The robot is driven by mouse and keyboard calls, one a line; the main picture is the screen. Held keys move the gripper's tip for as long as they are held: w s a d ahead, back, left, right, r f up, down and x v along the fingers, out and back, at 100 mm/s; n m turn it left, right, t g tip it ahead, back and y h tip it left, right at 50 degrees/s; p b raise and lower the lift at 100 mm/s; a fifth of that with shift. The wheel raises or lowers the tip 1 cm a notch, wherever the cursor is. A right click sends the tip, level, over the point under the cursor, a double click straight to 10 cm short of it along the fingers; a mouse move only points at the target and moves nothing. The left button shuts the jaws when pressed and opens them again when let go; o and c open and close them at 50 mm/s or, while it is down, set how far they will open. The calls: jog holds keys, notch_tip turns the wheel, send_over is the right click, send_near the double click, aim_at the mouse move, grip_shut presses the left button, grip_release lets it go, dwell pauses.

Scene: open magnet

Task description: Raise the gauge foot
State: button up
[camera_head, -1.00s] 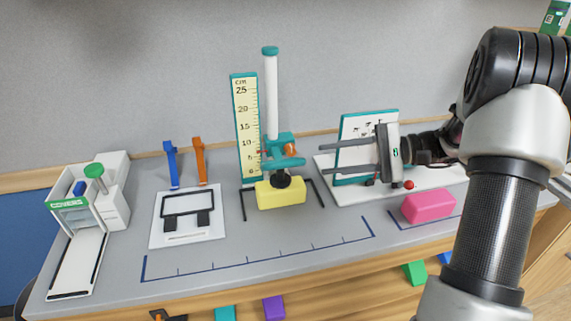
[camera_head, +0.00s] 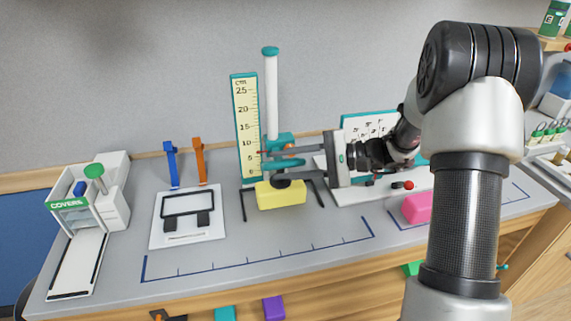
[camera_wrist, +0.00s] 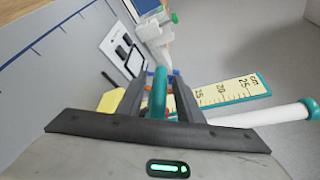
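The height gauge has a white post (camera_head: 271,95) with a teal cap and a cream scale (camera_head: 244,110) in a teal frame. Its teal carriage (camera_head: 281,141) is low on the post. The dark gauge foot (camera_head: 283,182) is at the top of a yellow block (camera_head: 283,196), apparently touching it; my fingers partly cover it. My gripper (camera_head: 285,160) reaches in from the right, with its fingers on either side of the carriage's teal bar. In the wrist view the teal bar (camera_wrist: 158,92) lies between the fingers (camera_wrist: 159,85), which look apart; contact is unclear.
A white board with a card (camera_head: 368,125) and a red ball (camera_head: 409,185) lie right of the gauge. A pink block (camera_head: 416,208) sits at the front right. Blue (camera_head: 171,165) and orange (camera_head: 200,162) clips and a white plate (camera_head: 166,229) stand left. The front middle is clear.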

grip_shut()
notch_tip(320, 180, up, 13)
jog(key=p, duration=0.6)
jog(key=shift+r, duration=0.2)
jog(key=shift+o, duration=0.7)
grip_release()
jog(key=shift+f, duration=0.1)
jog(key=v, duration=1.7)
jog(key=shift+d+b, duration=0.3)
jog(key=shift+b, duration=0.1)
jog(key=shift+a, duration=0.1)
